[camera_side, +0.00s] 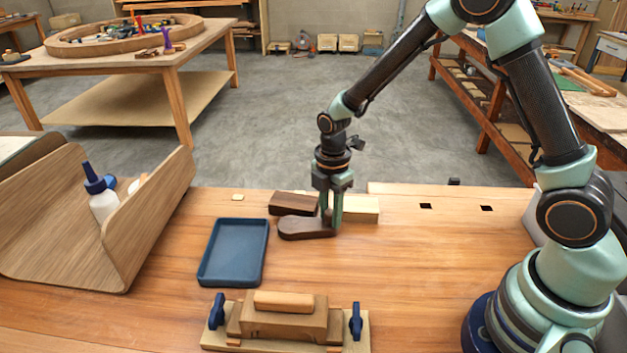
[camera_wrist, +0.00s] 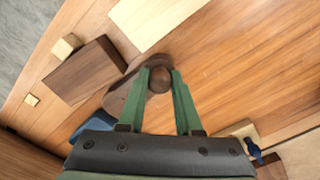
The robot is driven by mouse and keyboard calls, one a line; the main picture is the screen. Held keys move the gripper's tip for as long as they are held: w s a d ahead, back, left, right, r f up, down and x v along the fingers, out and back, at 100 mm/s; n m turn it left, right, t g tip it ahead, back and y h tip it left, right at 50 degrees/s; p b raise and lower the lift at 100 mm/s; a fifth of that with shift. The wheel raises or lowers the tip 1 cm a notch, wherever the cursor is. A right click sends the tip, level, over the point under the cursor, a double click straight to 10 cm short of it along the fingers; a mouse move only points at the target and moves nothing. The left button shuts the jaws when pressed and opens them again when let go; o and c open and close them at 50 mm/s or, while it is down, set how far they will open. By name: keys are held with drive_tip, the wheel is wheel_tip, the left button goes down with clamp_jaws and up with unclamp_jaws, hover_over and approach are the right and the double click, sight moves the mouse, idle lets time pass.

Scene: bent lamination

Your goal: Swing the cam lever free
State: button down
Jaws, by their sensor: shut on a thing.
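A dark brown wooden lever (camera_side: 302,229) with a rounded end lies flat on the bench in the side view. In the wrist view its rounded body (camera_wrist: 117,97) shows left of my fingers, with a round dark knob (camera_wrist: 160,79) between them. My gripper (camera_side: 331,223) points down, its green fingers shut on the knob; the fingers also show in the wrist view (camera_wrist: 160,74). A dark rectangular block (camera_side: 292,203) lies just behind the lever; whether they touch cannot be told. A pale wooden block (camera_side: 361,209) lies behind and right of my fingers.
A blue tray (camera_side: 233,224) lies to the left. A wooden clamping form (camera_side: 284,317) with blue handles (camera_side: 216,312) stands in front. A curved wooden holder (camera_side: 148,232) with a glue bottle (camera_side: 101,203) is at far left.

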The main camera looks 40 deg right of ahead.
drive_tip(key=c, duration=0.6)
unclamp_jaws()
drive_tip(key=shift+r, duration=0.1)
wheel_tip(320, 180, up, 12)
drive_tip(key=s+d+r+m+t, duration=0.2)
drive_tip(key=s+r+m, duration=0.3)
drive_tip(key=m, duration=0.4)
drive_tip(key=s+d+r+m+t, duration=0.2)
drive_tip(key=s+r+m+t, duration=0.1)
drive_tip(key=s+m, duration=0.4)
drive_tip(key=shift+r+m+t, duration=0.3)
drive_tip(key=shift+r+m, duration=0.6)
drive_tip(key=shift+m, duration=0.2)
